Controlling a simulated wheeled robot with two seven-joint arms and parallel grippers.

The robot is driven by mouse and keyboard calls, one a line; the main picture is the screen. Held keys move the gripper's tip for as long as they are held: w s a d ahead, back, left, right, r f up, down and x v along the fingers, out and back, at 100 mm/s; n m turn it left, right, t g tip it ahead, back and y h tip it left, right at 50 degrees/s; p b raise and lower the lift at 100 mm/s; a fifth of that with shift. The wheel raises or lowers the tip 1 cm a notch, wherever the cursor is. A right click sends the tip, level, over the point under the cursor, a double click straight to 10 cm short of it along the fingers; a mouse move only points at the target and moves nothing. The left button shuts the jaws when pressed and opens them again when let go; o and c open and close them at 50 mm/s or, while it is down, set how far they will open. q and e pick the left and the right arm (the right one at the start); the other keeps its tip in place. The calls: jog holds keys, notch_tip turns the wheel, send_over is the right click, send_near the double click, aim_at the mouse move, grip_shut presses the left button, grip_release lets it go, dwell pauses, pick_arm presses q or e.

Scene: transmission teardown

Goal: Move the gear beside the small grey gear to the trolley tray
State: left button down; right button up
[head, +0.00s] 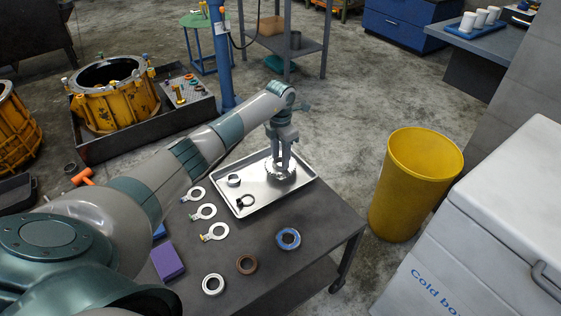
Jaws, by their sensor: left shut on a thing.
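The tray (247,208) is a shallow silver metal tray on the dark trolley top (325,232). My left gripper (281,162) reaches down over the right part of the tray. It is shut on a grey metal gear (281,176), which is at or just above the tray floor; I cannot tell whether it touches. The fingers cover part of the gear. A small grey ring-like part (233,180) lies in the tray to the left. I cannot pick out the small grey gear for certain. My right gripper is not in view.
A yellow bin (412,185) stands to the right.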

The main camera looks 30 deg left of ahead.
pick_arm(q)
jog(key=shift+f, duration=1.1)
jog(key=c, duration=1.1)
grip_release()
jog(key=shift+f, duration=0.15)
notch_tip(320, 180, up, 12)
